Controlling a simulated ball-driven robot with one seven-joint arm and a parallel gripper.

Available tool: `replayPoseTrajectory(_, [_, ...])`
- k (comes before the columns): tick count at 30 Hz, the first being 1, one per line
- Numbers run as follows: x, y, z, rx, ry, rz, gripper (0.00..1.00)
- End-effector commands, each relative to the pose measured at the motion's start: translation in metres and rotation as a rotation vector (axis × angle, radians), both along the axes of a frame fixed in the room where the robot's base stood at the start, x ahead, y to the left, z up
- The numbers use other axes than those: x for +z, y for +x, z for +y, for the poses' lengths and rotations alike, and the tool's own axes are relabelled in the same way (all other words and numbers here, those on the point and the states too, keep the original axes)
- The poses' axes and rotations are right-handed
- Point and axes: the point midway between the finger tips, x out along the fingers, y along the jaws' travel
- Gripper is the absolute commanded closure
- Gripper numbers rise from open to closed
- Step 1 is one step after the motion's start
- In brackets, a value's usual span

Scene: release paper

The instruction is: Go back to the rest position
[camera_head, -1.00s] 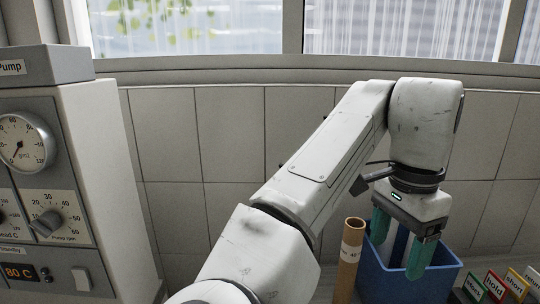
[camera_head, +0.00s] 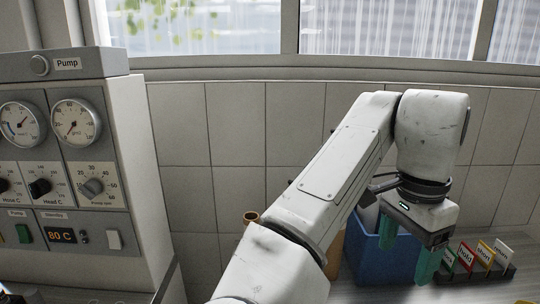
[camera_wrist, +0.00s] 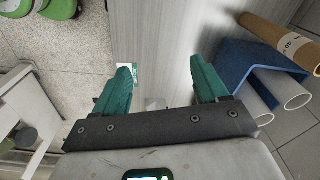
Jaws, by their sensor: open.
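My gripper (camera_head: 408,250) is open and points down, just in front of and to the right of the blue bin (camera_head: 372,265) in the head view. Its two green fingers also show in the wrist view (camera_wrist: 162,75), apart with nothing between them. White paper rolls (camera_wrist: 297,92) stand in the blue bin (camera_wrist: 248,50), which is off to the right of the fingers in the wrist view. My arm hides part of the bin in the head view.
A rack of labelled cards (camera_head: 480,256) stands to the right. The pump unit (camera_head: 75,170) is at left. Green round things (camera_wrist: 45,8) are on the floor.

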Motion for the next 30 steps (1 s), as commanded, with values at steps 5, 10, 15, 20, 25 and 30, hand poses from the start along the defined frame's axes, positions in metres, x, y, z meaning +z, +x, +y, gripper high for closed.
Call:
replayPoseTrajectory(5, [-0.013, -0.001, -0.018, -0.005, -0.044, -0.019, 0.27])
replayPoseTrajectory(10, [-0.030, -0.002, -0.041, 0.000, -0.104, -0.043, 0.27])
replayPoseTrajectory(15, [-0.053, -0.006, -0.074, 0.022, -0.190, -0.073, 0.27])
replayPoseTrajectory(20, [-0.085, -0.016, -0.113, 0.090, -0.308, -0.099, 0.27])
replayPoseTrajectory(25, [-0.120, -0.031, -0.148, 0.211, -0.418, -0.108, 0.27])
replayPoseTrajectory(30, [-0.161, -0.053, -0.170, 0.370, -0.491, -0.093, 0.27])
